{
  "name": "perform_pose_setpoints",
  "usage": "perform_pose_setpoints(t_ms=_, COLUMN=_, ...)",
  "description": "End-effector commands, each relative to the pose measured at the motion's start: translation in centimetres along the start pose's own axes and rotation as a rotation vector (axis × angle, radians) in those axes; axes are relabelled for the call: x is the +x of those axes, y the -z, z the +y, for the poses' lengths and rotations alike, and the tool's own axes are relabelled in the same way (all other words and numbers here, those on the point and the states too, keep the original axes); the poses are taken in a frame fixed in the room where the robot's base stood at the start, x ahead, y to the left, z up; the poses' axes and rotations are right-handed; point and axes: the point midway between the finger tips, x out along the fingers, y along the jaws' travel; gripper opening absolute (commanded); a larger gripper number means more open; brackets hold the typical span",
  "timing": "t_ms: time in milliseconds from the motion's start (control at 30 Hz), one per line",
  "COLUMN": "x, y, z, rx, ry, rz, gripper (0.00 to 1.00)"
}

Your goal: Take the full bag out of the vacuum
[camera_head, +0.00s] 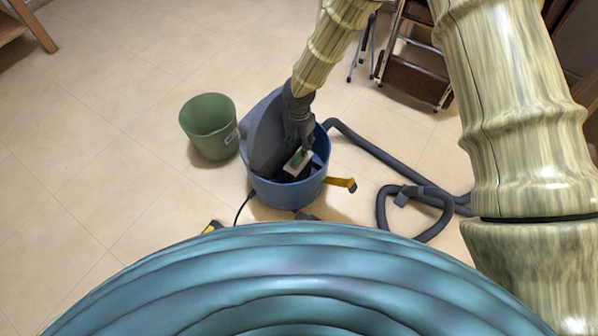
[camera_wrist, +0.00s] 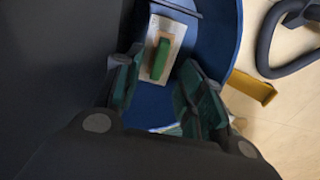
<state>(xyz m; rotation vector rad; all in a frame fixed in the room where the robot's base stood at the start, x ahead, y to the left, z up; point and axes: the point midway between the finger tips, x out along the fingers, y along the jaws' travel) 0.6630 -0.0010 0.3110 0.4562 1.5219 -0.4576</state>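The vacuum (camera_head: 265,190) is a blue tub with its dark grey lid (camera_head: 265,135) raised at the left. Inside it I see a pale plate with a green tab (camera_head: 298,157), seemingly the front of the bag. In the wrist view the pale plate (camera_wrist: 170,33) and green tab (camera_wrist: 159,58) lie between and beyond my fingers. The rest of the bag cannot be made out. My gripper (camera_head: 299,138) reaches down into the tub's mouth from above. In the wrist view my gripper (camera_wrist: 161,62) has its fingers apart, with nothing visibly pinched.
A green bin (camera_head: 209,128) stands on the floor left of the vacuum, its mouth upward. A yellow latch (camera_head: 341,184) sticks out from the tub's right. A grey hose (camera_head: 385,155) runs right and coils on the floor.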

Motion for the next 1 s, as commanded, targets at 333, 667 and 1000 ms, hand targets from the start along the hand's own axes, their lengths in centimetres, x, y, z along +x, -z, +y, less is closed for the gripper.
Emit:
perform_pose_setpoints(t_ms=333, x=2.7, y=0.1, z=-0.1, rx=0.003, ry=0.0, rz=0.001, gripper=0.39)
perform_pose_setpoints(t_ms=667, x=6.5, y=0.2, z=-0.1, rx=0.006, ry=0.0, rz=0.0, gripper=0.39)
perform_pose_setpoints(t_ms=1000, x=6.8, y=0.2, z=-0.2, rx=0.006, ry=-0.001, rz=0.0, gripper=0.32)
